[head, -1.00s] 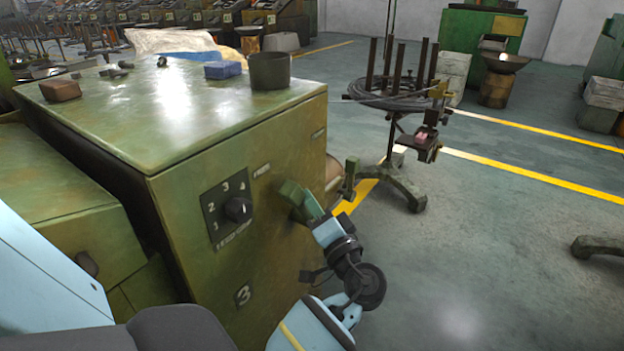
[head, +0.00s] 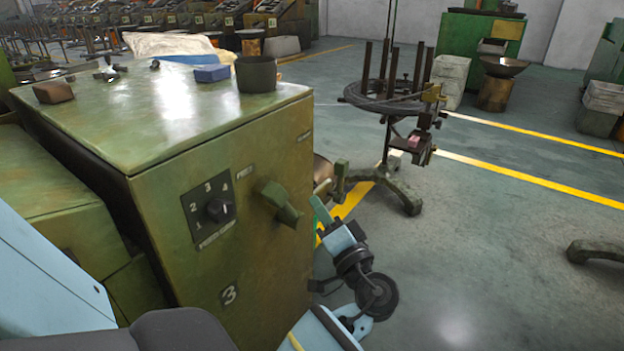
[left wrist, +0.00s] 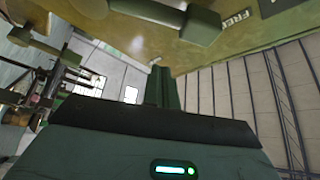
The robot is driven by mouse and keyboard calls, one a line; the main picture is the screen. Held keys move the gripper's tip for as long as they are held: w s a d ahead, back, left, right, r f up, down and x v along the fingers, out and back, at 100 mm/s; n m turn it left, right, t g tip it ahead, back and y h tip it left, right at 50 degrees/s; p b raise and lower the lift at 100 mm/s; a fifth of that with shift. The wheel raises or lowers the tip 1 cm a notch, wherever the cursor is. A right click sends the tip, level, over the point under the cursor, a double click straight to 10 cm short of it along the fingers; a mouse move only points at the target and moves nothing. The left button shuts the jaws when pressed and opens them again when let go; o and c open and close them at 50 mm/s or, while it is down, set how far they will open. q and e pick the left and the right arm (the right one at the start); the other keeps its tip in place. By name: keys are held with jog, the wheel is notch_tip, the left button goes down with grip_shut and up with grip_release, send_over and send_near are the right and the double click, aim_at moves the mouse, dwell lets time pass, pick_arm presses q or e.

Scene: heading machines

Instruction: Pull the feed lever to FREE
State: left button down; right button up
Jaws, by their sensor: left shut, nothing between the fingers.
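The feed lever (head: 281,204) is a chunky green handle on the front of the green machine (head: 160,225), right of the numbered dial. Its grip points down and to the right. It also shows at the top of the left wrist view (left wrist: 198,25), beside a FREE label (left wrist: 236,17). My left gripper (head: 318,208) is right of the lever, apart from it, past the machine's right edge. Its slim green fingers, also in the left wrist view (left wrist: 164,84), are shut with nothing between them. My right gripper is out of view.
A dial (head: 218,210) is left of the lever. An olive handle (head: 341,182) sticks out at the machine's right side. A wire coil stand (head: 395,103) is behind. A cup (head: 256,74) and blue block (head: 212,73) lie on top.

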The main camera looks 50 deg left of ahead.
pick_arm(q)
jog(key=shift+v, duration=2.3)
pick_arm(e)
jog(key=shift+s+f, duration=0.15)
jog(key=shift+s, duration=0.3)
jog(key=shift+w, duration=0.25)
